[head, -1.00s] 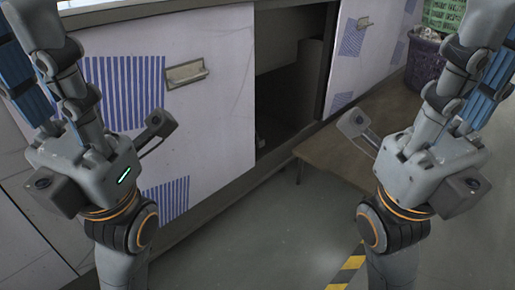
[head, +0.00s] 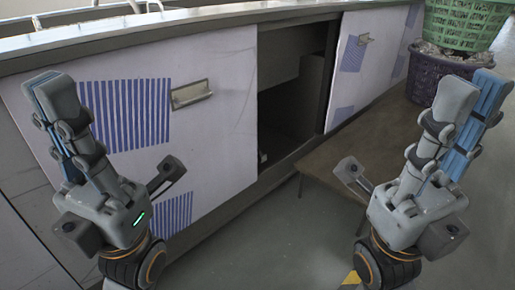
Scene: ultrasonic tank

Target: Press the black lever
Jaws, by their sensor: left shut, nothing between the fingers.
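No black lever can be made out in the head view. My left gripper (head: 52,95) points up at the left, in front of the white cabinet front, shut and empty. My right gripper (head: 465,105) points up at the right, in front of the purple basket and the floor. Its fingers overlap from this side, so I cannot tell whether it is open or shut. I see nothing held in it.
A long counter (head: 210,18) runs across the back, with pale metal rails (head: 85,15) at its top left. Below it are cabinet panels (head: 225,120) with handles and a dark opening (head: 285,120). A low brown table (head: 360,150) and stacked baskets (head: 425,75) stand right.

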